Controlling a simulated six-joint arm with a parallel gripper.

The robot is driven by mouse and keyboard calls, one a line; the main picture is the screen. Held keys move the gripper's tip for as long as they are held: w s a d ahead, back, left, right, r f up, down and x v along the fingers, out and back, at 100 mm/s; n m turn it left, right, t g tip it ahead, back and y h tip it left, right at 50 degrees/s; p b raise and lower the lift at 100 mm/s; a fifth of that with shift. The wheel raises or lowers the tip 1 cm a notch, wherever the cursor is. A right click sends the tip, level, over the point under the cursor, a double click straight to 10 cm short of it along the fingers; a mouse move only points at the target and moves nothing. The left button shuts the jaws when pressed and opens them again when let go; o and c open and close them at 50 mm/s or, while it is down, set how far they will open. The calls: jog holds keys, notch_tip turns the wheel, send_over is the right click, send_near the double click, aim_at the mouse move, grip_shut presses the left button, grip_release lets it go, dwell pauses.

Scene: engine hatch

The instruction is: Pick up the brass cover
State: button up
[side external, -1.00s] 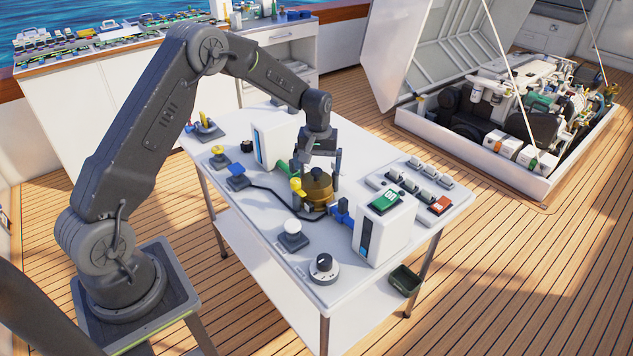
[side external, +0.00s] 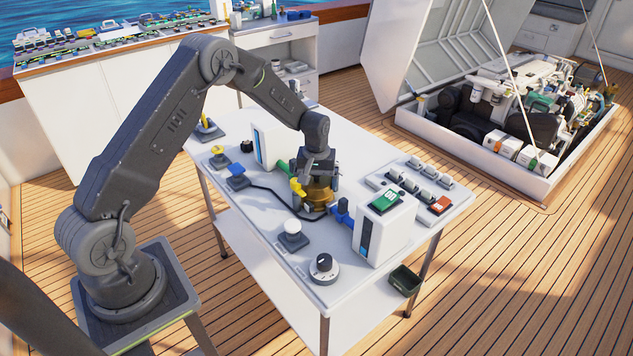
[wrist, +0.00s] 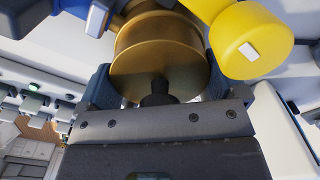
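The brass cover (side external: 317,203) is a round, gold-coloured piece standing on the white table. My gripper (side external: 319,190) is right above it, pointing down, with its fingers spread on either side of the cover's upper part. In the wrist view the stepped round body of the brass cover (wrist: 158,48) fills the space between the fingers of my gripper (wrist: 158,88). The fingers look very near its sides; I cannot tell if they touch. A dark knob shows at the cover's middle. The cover's top is hidden by my gripper in the side view.
A yellow handle (side external: 297,187) stands close to the cover's left, and a blue fitting (side external: 341,212) close to its right. White boxes (side external: 384,230) flank them. A white button (side external: 292,229) and a black dial (side external: 324,265) sit at the table's front.

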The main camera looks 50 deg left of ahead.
jog(key=shift+c, duration=1)
